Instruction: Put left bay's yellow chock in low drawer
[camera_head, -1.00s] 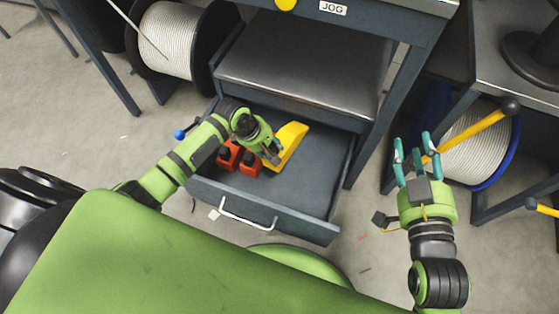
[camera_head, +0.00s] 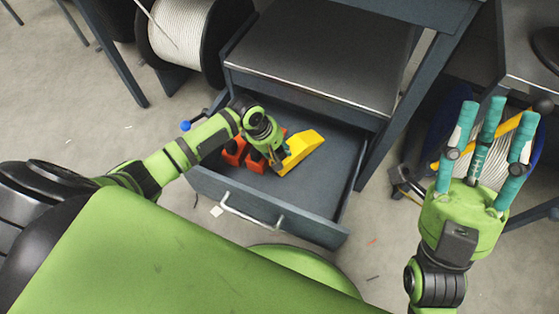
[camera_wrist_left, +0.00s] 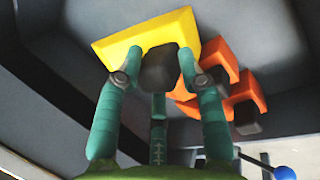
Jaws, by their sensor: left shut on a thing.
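The yellow chock (camera_head: 302,150) is in the open low drawer (camera_head: 312,226), toward the middle of its floor. My left gripper (camera_head: 281,157) is inside the drawer, shut on the near end of the yellow chock. In the left wrist view the chock (camera_wrist_left: 115,45) shows beyond the teal fingers (camera_wrist_left: 155,85), which close around its dark block. Whether the chock rests on the drawer floor I cannot tell. My right gripper (camera_head: 485,140) is raised at the right with its fingers spread, open and empty.
Orange chocks (camera_head: 236,152) with dark parts lie in the drawer left of the yellow one; they also show in the left wrist view (camera_wrist_left: 245,95). The drawer's right side is bare. A cable reel (camera_head: 180,32) stands behind left. A yellow bar (camera_head: 510,127) is behind my right gripper.

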